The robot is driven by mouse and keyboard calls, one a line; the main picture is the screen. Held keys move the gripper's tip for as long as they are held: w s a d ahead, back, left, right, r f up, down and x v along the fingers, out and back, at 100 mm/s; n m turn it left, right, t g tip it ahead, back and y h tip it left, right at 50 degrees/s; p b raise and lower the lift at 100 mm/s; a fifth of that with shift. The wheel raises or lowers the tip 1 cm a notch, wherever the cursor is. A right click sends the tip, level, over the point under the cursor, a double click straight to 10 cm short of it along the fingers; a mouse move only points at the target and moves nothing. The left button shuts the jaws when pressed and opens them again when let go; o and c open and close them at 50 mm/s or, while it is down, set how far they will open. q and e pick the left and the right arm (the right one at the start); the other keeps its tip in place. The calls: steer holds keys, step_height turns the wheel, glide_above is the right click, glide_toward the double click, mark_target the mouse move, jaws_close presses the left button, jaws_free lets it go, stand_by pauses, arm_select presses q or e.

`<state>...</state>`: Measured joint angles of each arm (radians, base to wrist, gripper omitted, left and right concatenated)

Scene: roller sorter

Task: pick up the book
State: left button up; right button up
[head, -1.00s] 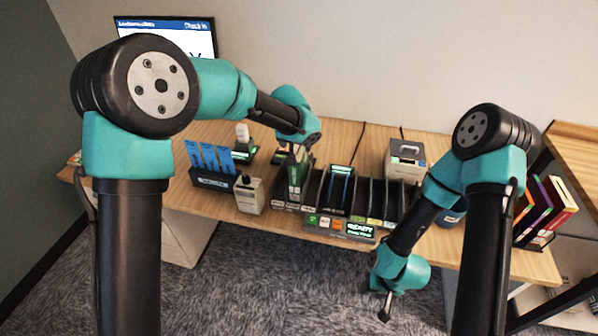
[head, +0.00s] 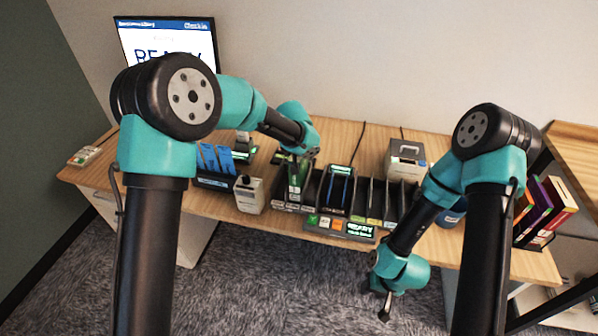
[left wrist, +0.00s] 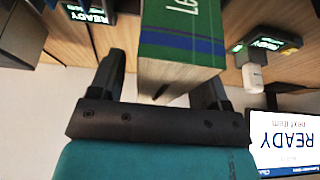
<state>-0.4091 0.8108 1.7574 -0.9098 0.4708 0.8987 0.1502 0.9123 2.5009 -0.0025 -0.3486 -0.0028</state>
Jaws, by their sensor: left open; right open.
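A green book (head: 295,181) with a blue band stands upright in a slot of the black sorter (head: 363,231). In the left wrist view the book (left wrist: 185,48) shows its green and blue cover and pale page edges. My left gripper (left wrist: 160,82) is open, with one finger on either side of the book's near end. Whether either finger touches it I cannot tell. In the head view the left gripper (head: 299,160) is at the top of the book and partly hides it. My right gripper (head: 385,306) hangs open and empty in front of the table.
A grey box (head: 405,161) sits behind. More books (head: 548,205) stand at the right end. A monitor (head: 166,42) reads READY.

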stand_by(0.4)
arm_select(q)
jaws_close()
stand_by(0.5)
